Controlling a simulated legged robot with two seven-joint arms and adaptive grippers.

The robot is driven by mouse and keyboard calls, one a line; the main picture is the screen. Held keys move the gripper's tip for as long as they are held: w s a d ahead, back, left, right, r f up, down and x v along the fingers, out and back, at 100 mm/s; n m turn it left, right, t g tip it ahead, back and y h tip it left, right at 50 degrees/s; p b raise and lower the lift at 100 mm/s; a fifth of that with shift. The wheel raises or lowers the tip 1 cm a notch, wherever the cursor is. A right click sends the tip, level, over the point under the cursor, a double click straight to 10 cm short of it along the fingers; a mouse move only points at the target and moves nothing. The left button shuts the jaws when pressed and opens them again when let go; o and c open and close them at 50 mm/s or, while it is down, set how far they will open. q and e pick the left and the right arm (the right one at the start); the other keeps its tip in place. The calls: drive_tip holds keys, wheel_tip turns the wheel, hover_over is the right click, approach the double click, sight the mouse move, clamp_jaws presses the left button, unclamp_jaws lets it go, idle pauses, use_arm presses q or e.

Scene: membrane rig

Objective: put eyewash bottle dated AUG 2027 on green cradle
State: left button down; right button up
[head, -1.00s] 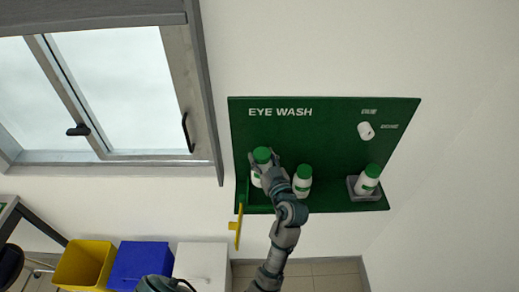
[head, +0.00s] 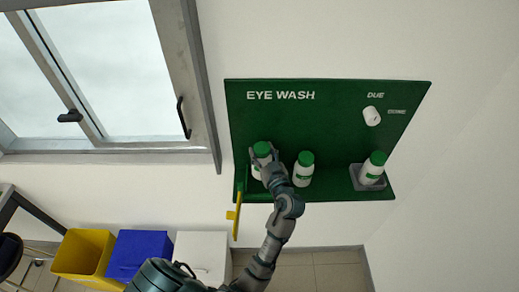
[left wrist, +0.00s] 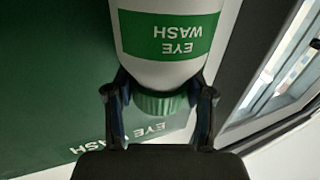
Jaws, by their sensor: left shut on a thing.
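My left gripper (head: 270,165) is shut on the leftmost white bottle (head: 258,170) with a green cap, at the left end of the green shelf. In the left wrist view its fingers (left wrist: 161,98) close around the bottle's neck, by the green cap (left wrist: 160,103); the label (left wrist: 172,38) reads EYE WASH and shows no date. A second bottle (head: 303,172) stands just right of it. A third bottle (head: 371,170) sits in a grey cradle (head: 368,185) at the right. I cannot make out a separate green cradle or any date. My right gripper is not in view.
The green EYE WASH board (head: 325,125) carries a white knob (head: 371,116) near small lettering. A yellow handle (head: 236,220) hangs at the shelf's left end. The shelf is free between the second bottle and grey cradle. Yellow (head: 80,254) and blue (head: 138,253) bins stand below.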

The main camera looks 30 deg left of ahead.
use_arm(q)
wheel_tip(320, 180, down, 3)
drive_tip(key=shift+a+f+b, duration=0.1)
drive_tip(key=shift+f+b, duration=0.05)
drive_tip(key=shift+b, duration=0.75)
drive_tip(key=shift+w+a+f+b, duration=0.1)
drive_tip(key=shift+a+f+b, duration=0.55)
drive_tip(key=shift+f+b, duration=0.2)
drive_tip(key=shift+d, duration=0.1)
drive_tip(key=shift+d+r, duration=0.1)
drive_tip(key=shift+d, duration=0.5)
drive_tip(key=shift+a, duration=0.35)
drive_tip(key=shift+c, duration=2.3)
unclamp_jaws()
drive_tip(key=shift+a, duration=0.1)
drive_tip(key=shift+o, duration=0.7)
drive_tip(key=shift+s+d, duration=0.2)
drive_tip(key=shift+d, duration=0.2)
drive_tip(key=v, duration=0.7)
drive_tip(key=shift+a, duration=0.1)
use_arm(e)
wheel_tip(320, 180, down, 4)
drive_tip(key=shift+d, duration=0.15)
